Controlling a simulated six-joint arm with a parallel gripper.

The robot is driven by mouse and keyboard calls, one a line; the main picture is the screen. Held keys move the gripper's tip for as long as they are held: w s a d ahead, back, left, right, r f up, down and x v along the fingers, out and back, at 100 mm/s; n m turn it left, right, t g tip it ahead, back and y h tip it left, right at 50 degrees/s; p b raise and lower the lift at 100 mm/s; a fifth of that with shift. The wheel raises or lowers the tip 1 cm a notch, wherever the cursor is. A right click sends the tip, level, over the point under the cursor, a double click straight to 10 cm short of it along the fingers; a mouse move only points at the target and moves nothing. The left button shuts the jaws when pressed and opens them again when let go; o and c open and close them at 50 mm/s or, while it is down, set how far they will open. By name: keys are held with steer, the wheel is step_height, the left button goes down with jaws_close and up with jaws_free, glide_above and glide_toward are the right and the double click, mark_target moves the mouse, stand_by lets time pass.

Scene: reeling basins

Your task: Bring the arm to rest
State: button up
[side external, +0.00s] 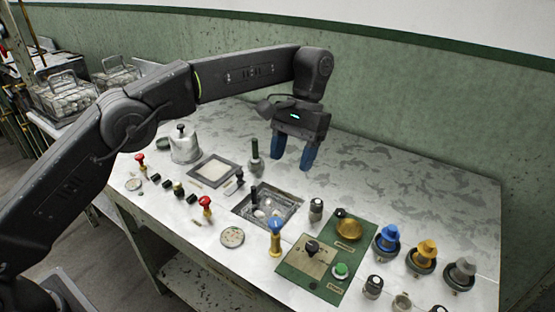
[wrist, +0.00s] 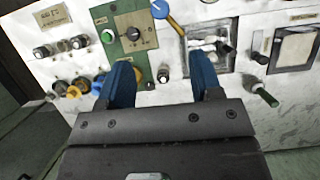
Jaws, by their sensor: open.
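My gripper (side external: 292,158) hangs from my arm above the back part of the white table, with its blue fingers pointing down. The fingers are apart and nothing is between them. In the wrist view my gripper (wrist: 163,80) also shows two spread blue fingers with the panel beyond them. In the side view a dark green-handled tool (side external: 254,157) stands just left of the fingers. I cannot tell the exact height of the fingertips above the table.
The table's back right is clear; a green wall (side external: 430,100) stands behind.

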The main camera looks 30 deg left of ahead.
steer(key=s+a+r+t, duration=0.5)
steer(key=s+a+r, duration=0.6)
steer(key=s+a+f+t, duration=0.2)
steer(key=s+a+f, duration=0.1)
steer(key=s, duration=0.5)
steer(key=s+a+f+t, duration=0.3)
steer(key=s+f, duration=0.1)
steer(key=s, duration=0.5)
steer(key=shift+a+f, duration=0.2)
steer(key=shift+a, duration=0.2)
